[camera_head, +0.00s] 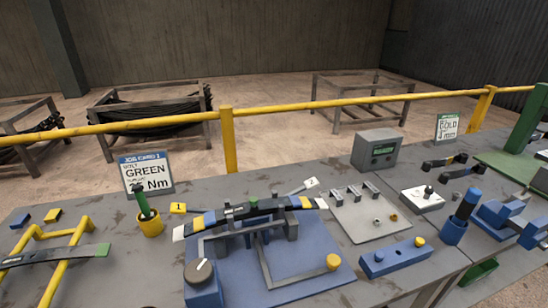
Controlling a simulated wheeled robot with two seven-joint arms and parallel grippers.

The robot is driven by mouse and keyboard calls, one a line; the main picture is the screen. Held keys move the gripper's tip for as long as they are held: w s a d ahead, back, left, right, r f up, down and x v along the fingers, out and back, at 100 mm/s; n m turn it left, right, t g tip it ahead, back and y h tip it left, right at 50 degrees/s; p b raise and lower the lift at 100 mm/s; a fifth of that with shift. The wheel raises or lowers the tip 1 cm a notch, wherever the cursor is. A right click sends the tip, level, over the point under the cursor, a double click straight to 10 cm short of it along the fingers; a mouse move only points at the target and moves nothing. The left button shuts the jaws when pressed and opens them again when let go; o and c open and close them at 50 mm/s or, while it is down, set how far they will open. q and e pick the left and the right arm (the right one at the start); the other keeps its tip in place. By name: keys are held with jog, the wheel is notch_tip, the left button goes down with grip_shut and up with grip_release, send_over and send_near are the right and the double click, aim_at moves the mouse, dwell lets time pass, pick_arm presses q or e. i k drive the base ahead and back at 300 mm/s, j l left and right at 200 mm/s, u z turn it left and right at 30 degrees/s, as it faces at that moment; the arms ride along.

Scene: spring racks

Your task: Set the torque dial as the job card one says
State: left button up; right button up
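A green-handled tool (142,201) stands in a yellow cup (150,226) in front of the card and covers part of the lower line, so I cannot read the number. A dark round dial (200,271) sits on a blue block at the front left of the blue fixture plate (300,274). Its white pointer mark points up and slightly right. Neither of my grippers is in view.
A leaf-spring stack (245,212) sits clamped on the fixture. A second card (447,126) reads GOLD. A grey display box (376,149), a parts tray (372,215) and a blue block (395,257) lie to the right. A yellow rail (290,106) runs behind the bench.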

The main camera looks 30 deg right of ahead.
aim_at(429, 191)
jog(key=k+l+z, duration=0.15)
jog(key=l+z, duration=1.35)
jog(key=l, duration=0.15)
